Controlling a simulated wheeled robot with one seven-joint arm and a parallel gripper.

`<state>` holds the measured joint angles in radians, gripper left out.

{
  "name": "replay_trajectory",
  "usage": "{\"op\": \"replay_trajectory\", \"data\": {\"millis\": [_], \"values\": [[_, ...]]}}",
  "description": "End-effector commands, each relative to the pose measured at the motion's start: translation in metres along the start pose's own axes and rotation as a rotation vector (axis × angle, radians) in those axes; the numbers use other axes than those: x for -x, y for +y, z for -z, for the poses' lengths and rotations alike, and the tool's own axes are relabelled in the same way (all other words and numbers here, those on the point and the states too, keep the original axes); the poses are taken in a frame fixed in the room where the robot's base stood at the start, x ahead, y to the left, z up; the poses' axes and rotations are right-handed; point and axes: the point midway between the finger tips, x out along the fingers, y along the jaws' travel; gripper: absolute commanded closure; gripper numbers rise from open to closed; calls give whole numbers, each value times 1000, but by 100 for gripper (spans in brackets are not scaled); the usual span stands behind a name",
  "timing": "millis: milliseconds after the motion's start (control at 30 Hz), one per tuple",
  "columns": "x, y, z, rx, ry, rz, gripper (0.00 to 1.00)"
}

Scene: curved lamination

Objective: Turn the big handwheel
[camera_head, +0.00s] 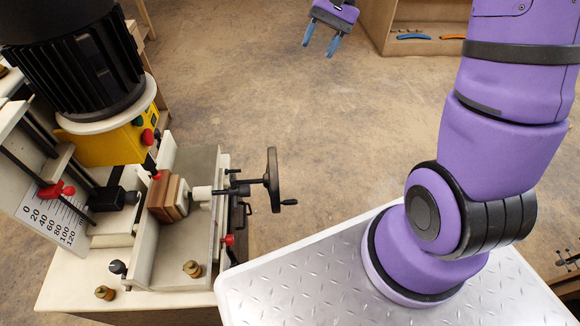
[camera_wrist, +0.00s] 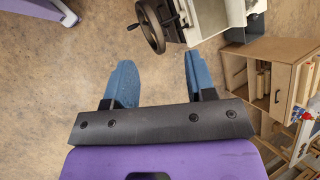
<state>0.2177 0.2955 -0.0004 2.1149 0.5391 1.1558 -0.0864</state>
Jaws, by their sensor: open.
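The big handwheel (camera_head: 273,180) is a dark, upright wheel on the right side of the machine, seen nearly edge-on in the head view, with a small crank handle (camera_head: 289,202) sticking out to the right. In the wrist view the handwheel (camera_wrist: 151,27) shows at the top, ahead of the fingers and apart from them. My gripper (camera_head: 321,39) has blue fingers and a purple body; in the head view it hangs over the floor, beyond and right of the handwheel. Its fingers (camera_wrist: 157,85) are spread with nothing between them.
The machine has a black motor (camera_head: 75,60), a yellow control box (camera_head: 110,147) and a white base (camera_head: 60,285). A shelf unit (camera_head: 410,28) stands at the back right; a wooden cabinet (camera_wrist: 270,75) stands right in the wrist view. Open floor (camera_head: 340,130) lies between.

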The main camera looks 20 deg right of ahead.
Motion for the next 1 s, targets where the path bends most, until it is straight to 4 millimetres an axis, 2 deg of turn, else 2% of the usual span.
{"op": "replay_trajectory", "data": {"millis": [33, 100, 267, 500, 800, 1000], "values": [[-10, 5, 16, -33, -34, 23, 49], [-22, 10, 35, -70, -75, 56, 49], [-54, 25, 76, -158, -165, 135, 49], [-109, 56, 133, -294, -288, 262, 49], [-194, 106, 188, -467, -422, 432, 49], [-258, 145, 214, -584, -498, 550, 49]]}}
